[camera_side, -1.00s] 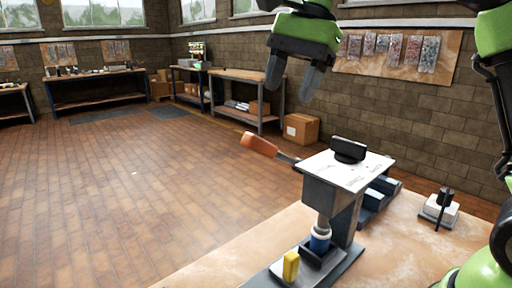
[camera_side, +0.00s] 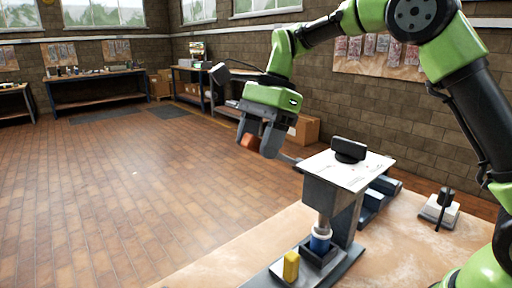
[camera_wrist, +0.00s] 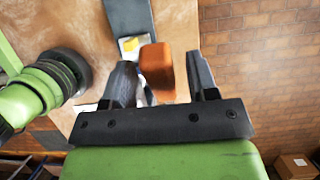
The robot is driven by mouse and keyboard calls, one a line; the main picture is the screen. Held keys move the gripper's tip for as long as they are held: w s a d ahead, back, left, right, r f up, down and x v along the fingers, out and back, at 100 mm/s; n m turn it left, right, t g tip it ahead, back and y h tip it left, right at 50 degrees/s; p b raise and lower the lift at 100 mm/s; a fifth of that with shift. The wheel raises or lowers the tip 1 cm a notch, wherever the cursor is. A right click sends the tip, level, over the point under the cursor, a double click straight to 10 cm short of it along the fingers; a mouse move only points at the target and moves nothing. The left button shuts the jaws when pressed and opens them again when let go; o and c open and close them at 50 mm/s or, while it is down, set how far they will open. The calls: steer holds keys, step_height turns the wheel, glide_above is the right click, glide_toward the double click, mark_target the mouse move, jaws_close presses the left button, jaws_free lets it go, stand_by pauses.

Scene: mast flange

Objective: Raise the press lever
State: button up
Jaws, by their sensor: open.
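The press (camera_side: 335,205) stands on the wooden bench, with a white-topped head and a dark knob on top. Its lever sticks out to the left and ends in an orange-red handle (camera_side: 249,142). My gripper (camera_side: 258,145) is at the handle, pointing down, with its fingers apart. In the wrist view the handle (camera_wrist: 157,70) lies between the two open fingers (camera_wrist: 162,85), with gaps on both sides, wider on the right. The fingers hide part of the handle and lever in the side view. A blue and white cylinder (camera_side: 320,240) sits under the press ram.
A yellow block (camera_side: 291,267) sits on the front of the press base. Blue-grey blocks (camera_side: 376,200) lie behind the press, and a white block with a dark upright (camera_side: 440,208) stands at the bench's right. The floor left of the bench is clear.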

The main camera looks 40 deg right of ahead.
steer(key=shift+x, duration=0.75)
jaws_close()
